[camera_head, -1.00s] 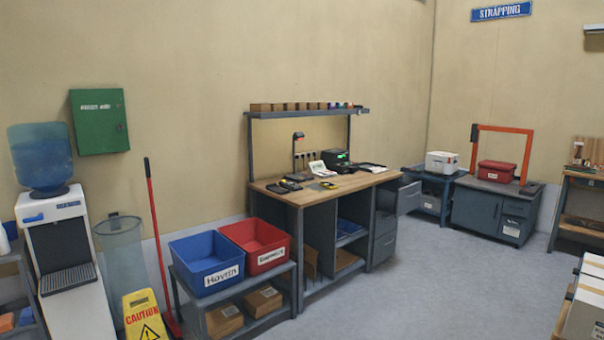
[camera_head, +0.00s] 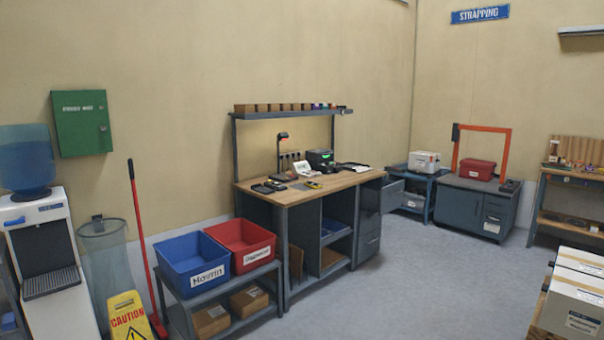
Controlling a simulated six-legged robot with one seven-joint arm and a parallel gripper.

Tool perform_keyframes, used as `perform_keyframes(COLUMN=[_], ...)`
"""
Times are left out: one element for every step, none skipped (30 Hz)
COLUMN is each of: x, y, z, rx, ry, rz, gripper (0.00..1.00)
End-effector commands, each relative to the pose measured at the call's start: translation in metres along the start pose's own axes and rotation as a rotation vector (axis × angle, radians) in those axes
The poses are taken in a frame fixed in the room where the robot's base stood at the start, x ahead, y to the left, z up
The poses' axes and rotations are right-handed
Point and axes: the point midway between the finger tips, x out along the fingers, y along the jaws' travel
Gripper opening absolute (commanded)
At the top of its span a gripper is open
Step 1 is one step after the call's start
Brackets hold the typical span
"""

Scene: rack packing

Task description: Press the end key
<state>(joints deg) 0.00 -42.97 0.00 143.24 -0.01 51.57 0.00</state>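A workbench (camera_head: 300,196) with a wooden top stands against the wall in the middle of the head view. On it are a dark device with a green light (camera_head: 320,157), a small white item with a display (camera_head: 302,169), dark flat items (camera_head: 268,187) near the front left edge and a yellow-and-dark handheld item (camera_head: 313,185). A scanner-like item on a stand (camera_head: 282,137) rises at the back. The end key cannot be made out at this distance. My gripper is not in view.
A low rack holds a blue bin (camera_head: 192,265) and a red bin (camera_head: 239,244) left of the bench. A yellow caution sign (camera_head: 128,318) stands at the front left. White boxes (camera_head: 578,295) are at right. The grey floor (camera_head: 425,275) between is clear.

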Motion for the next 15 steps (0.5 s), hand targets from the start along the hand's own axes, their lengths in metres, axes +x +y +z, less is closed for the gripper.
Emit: perform_keyframes(x=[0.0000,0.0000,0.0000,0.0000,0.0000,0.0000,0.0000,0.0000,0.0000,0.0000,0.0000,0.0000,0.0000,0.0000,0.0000], y=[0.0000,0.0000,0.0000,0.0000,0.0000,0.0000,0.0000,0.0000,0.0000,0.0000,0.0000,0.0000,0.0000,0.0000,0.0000], z=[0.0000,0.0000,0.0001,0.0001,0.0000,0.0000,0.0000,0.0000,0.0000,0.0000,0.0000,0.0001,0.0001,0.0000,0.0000], rx=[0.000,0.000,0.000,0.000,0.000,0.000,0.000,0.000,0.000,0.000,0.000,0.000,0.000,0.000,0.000], ry=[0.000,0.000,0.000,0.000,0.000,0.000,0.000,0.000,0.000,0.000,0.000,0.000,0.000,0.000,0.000], rz=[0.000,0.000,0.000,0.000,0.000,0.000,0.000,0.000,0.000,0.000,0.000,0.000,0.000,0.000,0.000], gripper=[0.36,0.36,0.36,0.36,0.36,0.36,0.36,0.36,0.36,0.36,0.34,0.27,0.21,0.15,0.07])
